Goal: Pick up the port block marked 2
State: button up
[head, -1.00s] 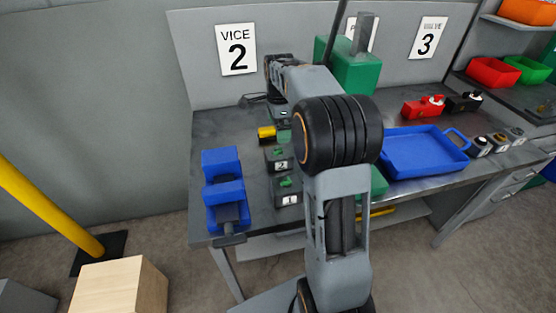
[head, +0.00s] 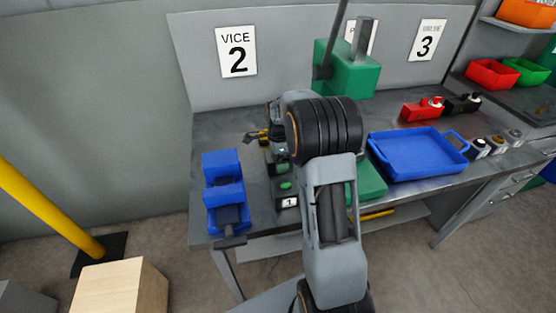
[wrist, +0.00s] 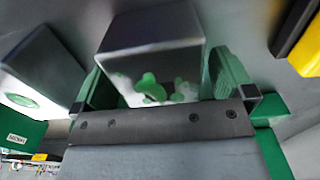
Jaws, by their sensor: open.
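The row of dark port blocks stands on the grey bench in the head view. The near block (head: 288,201) has a white label marked 1 and a green top. The block marked 2 is largely hidden by my arm, and its number cannot be read now. My gripper (wrist: 165,90) is open in the wrist view, its jaws at either side of a grey block (wrist: 150,35) with green patches on a pale face. No number shows on that block, and I cannot tell whether the jaws touch it. Another dark block (wrist: 35,75) with a green round patch is at left.
A blue vice (head: 224,190) stands left of the blocks. A yellow and black thing (wrist: 305,50) is close on the right in the wrist view. A blue tray (head: 420,155) and a green machine (head: 346,70) stand right of and behind my arm.

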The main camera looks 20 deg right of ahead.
jog(key=shift+f, duration=0.45)
jog(key=shift+c, duration=0.5)
jog(key=c, duration=1.3)
jog(key=shift+w+r, duration=0.1)
jog(key=shift+c, duration=0.9)
jog(key=shift+r, duration=0.15)
